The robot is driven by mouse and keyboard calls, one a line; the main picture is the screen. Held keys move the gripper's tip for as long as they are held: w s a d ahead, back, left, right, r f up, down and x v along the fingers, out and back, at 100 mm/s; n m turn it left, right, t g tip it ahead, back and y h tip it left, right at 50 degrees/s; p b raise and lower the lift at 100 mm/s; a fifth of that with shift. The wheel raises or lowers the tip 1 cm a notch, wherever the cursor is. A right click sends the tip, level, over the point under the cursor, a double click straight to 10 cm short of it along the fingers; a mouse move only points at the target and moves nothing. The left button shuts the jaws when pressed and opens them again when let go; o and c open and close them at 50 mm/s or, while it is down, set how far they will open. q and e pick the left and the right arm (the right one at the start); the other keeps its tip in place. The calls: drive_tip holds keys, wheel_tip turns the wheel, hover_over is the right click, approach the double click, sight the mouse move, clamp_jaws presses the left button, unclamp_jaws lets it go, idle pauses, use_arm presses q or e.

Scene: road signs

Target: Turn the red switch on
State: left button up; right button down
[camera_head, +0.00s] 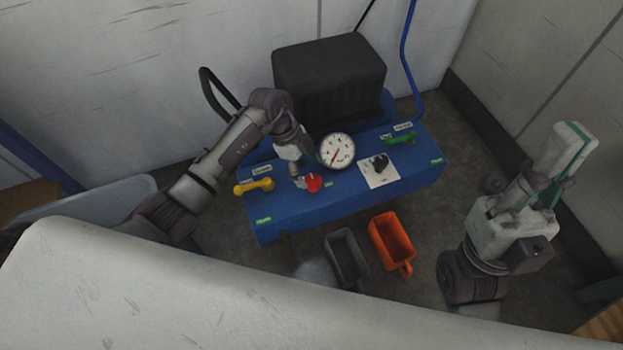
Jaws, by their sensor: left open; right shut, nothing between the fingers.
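The red switch (314,183) is a small red knob near the front edge of the blue bench (335,205), below the round gauge. My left gripper (300,180) reaches down from the left, just left of the red switch. It is open, with its fingers beside the red knob; I cannot tell whether they touch it. Part of the switch's left side and base is hidden by the gripper. My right gripper (568,150) is shut and empty, raised at the far right, well away from the bench.
A white gauge (338,150) with a red needle stands behind the switch. Grey (346,258) and orange (391,242) bins stand in front.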

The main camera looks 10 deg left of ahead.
sight(313, 179)
use_arm(q)
drive_tip(key=shift+x, duration=1)
drive_tip(key=shift+d+f+b, duration=0.2)
drive_tip(key=shift+f+b, duration=0.3)
drive_tip(key=shift+f, duration=0.2)
drive_tip(key=c, duration=1.1)
drive_tip(key=shift+c, duration=0.2)
